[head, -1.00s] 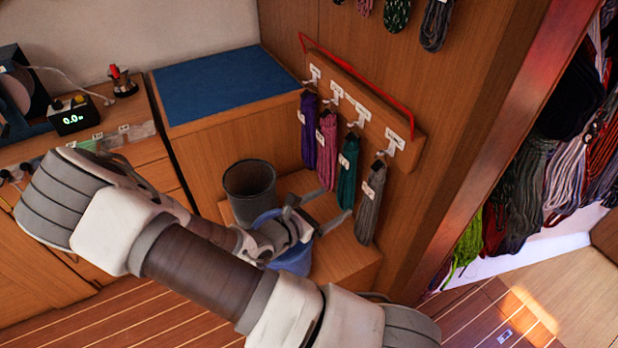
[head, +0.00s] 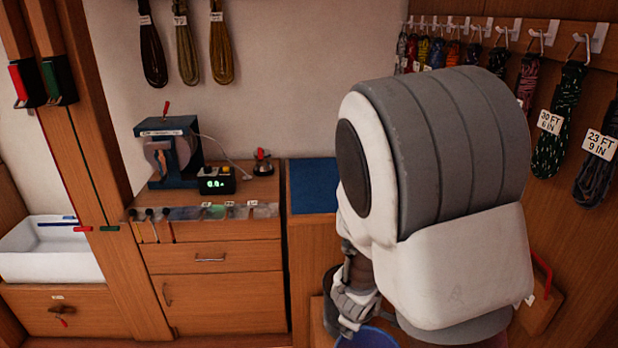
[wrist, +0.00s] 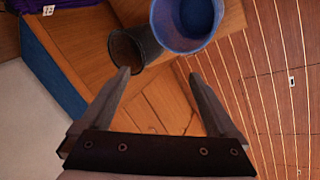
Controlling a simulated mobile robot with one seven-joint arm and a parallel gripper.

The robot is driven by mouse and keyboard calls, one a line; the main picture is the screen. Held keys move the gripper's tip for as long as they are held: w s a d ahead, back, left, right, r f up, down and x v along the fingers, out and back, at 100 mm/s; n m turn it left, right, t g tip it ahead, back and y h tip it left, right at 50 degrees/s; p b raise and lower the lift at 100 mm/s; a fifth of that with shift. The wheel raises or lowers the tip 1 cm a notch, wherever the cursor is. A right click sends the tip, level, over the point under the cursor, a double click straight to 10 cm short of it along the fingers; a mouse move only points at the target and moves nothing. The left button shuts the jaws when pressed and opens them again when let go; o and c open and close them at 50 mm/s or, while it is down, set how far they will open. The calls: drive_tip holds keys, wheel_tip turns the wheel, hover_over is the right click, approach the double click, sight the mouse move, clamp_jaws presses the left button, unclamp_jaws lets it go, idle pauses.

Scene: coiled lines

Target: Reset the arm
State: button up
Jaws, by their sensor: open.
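My gripper (wrist: 157,75) is open and empty in the wrist view, its two fingers spread apart. Beyond the fingertips are a dark bin (wrist: 134,47) and a blue bucket (wrist: 190,22) on a wooden step. In the head view my arm, raised and folded, fills the right middle and hides much of the bench and wall behind it. The gripper's fingers are hidden in the head view. The blue bucket's rim (head: 368,338) shows at the bottom below my wrist.
A wooden cabinet (head: 215,258) carries a blue machine (head: 170,150) and a small display (head: 216,181). A white sink (head: 48,250) is at left. Labelled rope coils hang on hooks at upper right, including a green-flecked one (head: 558,118). A blue mat (head: 313,185) lies beside the cabinet.

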drive_tip(key=s+a+r+m+y, duration=0.2)
drive_tip(key=s+r+m, duration=0.1)
drive_tip(key=r, duration=0.5)
drive_tip(key=s+a+r+m+y, duration=0.2)
drive_tip(key=r+y, duration=0.1)
drive_tip(key=r, duration=0.4)
drive_tip(key=s+d+r+m+h, duration=0.1)
drive_tip(key=s+d+r+m, duration=0.2)
drive_tip(key=s, duration=0.4)
drive_tip(key=s+d+r+m+h, duration=0.2)
drive_tip(key=s+d+r+m, duration=0.1)
drive_tip(key=s, duration=0.4)
wheel_tip(320, 180, up, 3)
drive_tip(key=shift+d+f+m, duration=0.1)
drive_tip(key=shift+d+m, duration=0.2)
drive_tip(key=shift+d, duration=0.45)
drive_tip(key=shift+c, duration=0.2)
